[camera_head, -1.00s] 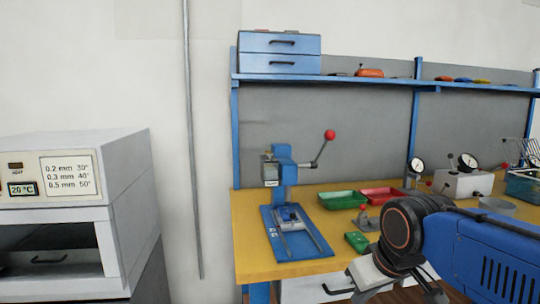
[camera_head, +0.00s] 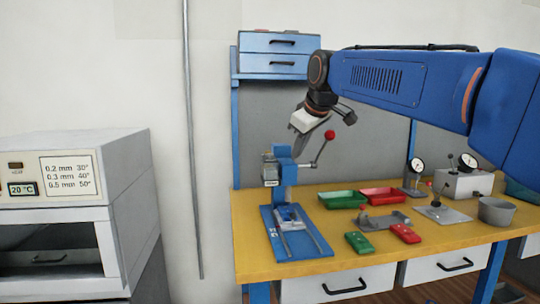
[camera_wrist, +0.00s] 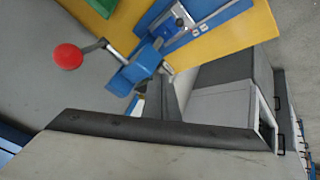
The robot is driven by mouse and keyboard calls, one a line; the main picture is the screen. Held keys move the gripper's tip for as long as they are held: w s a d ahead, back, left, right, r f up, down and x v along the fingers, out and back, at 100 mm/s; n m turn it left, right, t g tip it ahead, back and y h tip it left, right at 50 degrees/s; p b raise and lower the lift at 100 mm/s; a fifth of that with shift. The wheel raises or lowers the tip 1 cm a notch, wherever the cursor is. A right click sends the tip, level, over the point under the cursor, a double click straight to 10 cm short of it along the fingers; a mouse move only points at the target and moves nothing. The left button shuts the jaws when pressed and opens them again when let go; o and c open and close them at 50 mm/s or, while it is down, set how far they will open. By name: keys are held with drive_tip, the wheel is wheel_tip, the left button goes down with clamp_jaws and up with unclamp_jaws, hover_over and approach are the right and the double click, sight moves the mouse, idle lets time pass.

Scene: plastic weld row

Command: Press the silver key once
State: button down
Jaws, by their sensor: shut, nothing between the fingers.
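I cannot make out a silver key clearly in either view. A grey heater box (camera_head: 70,205) stands at the left in the head view. Its front panel has a small dark window (camera_head: 15,165), a "20 °C" display (camera_head: 21,189) and a printed chart of thicknesses and angles (camera_head: 68,174). Any key there is too small to tell. My gripper (camera_head: 303,122) is shut and empty. In the head view it is raised above the blue lever press (camera_head: 284,170), well to the right of the heater. In the wrist view, its dark fingers (camera_wrist: 168,98) overlap the press (camera_wrist: 138,70).
The press has a lever with a red ball (camera_head: 330,134) and stands on the yellow bench (camera_head: 250,225). Green (camera_head: 342,200) and red (camera_head: 382,197) trays, dial gauges (camera_head: 418,165) and a grey cup (camera_head: 496,211) are farther right. A pole (camera_head: 190,140) stands between heater and bench.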

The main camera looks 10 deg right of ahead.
sight(270, 154)
drive_tip(key=w+a+r+n, duration=0.1)
drive_tip(key=w+a+r, duration=0.1)
drive_tip(key=w+r, duration=0.2)
drive_tip(key=w+a+r+n+t+y, duration=0.1)
drive_tip(key=w+a+r+n, duration=0.1)
drive_tip(key=w+r, duration=0.3)
drive_tip(key=w+a, duration=0.1)
drive_tip(key=w, duration=0.3)
drive_tip(key=shift+w+a+n, duration=0.2)
drive_tip(key=shift+w+n, duration=0.1)
drive_tip(key=shift+f, duration=0.15)
drive_tip(key=shift+f, duration=4.25)
drive_tip(key=shift+f, duration=0.15)
drive_tip(key=shift+f, duration=0.3)
drive_tip(key=shift+f, duration=0.6)
drive_tip(key=shift+r, duration=1.05)
